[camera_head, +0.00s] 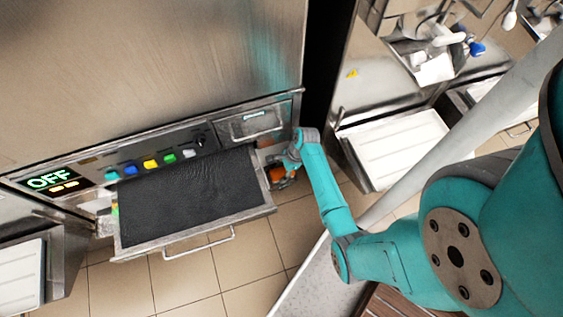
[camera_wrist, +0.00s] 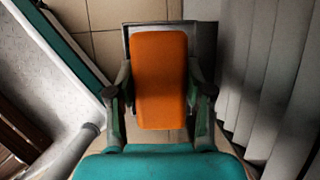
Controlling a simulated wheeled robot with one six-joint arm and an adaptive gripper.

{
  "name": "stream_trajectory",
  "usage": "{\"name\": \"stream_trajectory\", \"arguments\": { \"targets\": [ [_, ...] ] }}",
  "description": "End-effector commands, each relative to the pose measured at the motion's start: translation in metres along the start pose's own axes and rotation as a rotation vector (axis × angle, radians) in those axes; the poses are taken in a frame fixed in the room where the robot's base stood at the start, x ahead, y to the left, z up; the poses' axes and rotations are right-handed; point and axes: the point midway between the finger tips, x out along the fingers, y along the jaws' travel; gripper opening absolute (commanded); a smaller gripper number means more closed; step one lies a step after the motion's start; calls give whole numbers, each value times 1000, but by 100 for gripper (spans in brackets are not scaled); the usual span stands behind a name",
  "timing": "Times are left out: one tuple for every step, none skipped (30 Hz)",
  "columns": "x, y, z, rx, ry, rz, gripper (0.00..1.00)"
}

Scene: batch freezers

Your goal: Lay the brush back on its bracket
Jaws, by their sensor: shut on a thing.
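The brush shows as an orange block (camera_wrist: 160,75) in the middle of the wrist view, with a finger on each side. My gripper (camera_wrist: 160,92) is shut on it. In the head view a small orange part of the brush (camera_head: 276,174) shows just right of the black-topped drawer, low by the machine's front. My gripper there is partly hidden by my arm. A grey metal piece (camera_wrist: 203,42), perhaps the bracket, shows behind and around the far end of the brush. I cannot tell whether the brush touches it. The bristles are hidden.
The pulled-out drawer (camera_head: 265,203) with a black top and front handle is close left of my gripper. The machine's panel (camera_head: 180,150) has coloured buttons and an OFF display. A white tray (camera_head: 395,148) stands right. Pale ribbed panels (camera_wrist: 270,75) flank the wrist view's right side.

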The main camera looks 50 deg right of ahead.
Motion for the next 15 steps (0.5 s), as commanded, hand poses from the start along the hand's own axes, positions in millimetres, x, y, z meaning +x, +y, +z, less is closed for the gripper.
{"name": "stream_trajectory", "arguments": {
  "targets": [
    [5, 0, -2, 0, 0, 2, 19],
    [6, 0, -3, 0, 0, 1, 19],
    [8, 0, -3, 0, 0, -1, 19],
    [8, 0, -4, -1, 0, -1, 19],
    [9, 0, -4, -1, 0, -1, 19],
    [9, 0, -4, -1, 0, -1, 19],
    [8, 0, -4, -1, 0, -1, 19],
    [8, 0, -4, -1, 0, -1, 19],
    [8, 0, -4, -1, 0, -1, 19],
    [8, 0, -4, -1, 0, -1, 19],
    [9, 0, -4, -1, 0, -1, 19],
    [9, 0, -4, 0, 0, -1, 19],
    [10, 0, -4, 0, 0, 0, 19],
    [11, 0, -4, 0, 0, 0, 19],
    [10, 0, -4, 0, 0, 0, 61]
  ]
}}
